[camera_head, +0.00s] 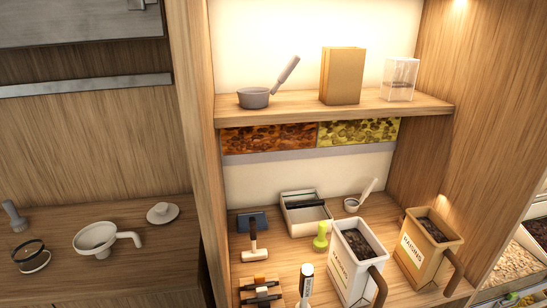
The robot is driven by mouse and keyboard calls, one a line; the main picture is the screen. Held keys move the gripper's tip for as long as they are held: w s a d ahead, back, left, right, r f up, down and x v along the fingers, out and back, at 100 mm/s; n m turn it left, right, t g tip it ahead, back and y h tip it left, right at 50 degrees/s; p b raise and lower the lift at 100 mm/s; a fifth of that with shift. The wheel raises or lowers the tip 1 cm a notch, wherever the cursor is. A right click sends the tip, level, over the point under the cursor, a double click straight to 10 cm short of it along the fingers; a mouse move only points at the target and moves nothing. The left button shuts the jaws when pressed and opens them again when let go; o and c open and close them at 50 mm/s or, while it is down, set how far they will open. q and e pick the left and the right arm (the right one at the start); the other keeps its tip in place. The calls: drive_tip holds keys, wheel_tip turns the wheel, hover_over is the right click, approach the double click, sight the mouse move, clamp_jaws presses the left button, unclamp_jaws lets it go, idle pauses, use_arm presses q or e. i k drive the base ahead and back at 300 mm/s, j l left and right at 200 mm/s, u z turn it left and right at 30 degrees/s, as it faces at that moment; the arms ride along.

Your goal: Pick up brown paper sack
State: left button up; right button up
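A brown paper sack (342,76) stands upright on the upper wooden shelf (300,109) in the head view. It looks like a plain tan block with a flat top. A grey pan with a raised handle (256,97) is to its left, and a clear box (400,79) is close to its right. The sack's front and one side are in full view and nothing covers it. Neither of my grippers is in view.
Below the shelf, a white bin (344,267) and a tan bin (410,262) with dark contents stand at the right. A wooden upright (196,130) borders the left counter.

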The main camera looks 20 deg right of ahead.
sight(426, 246)
drive_tip(key=z, duration=2.65)
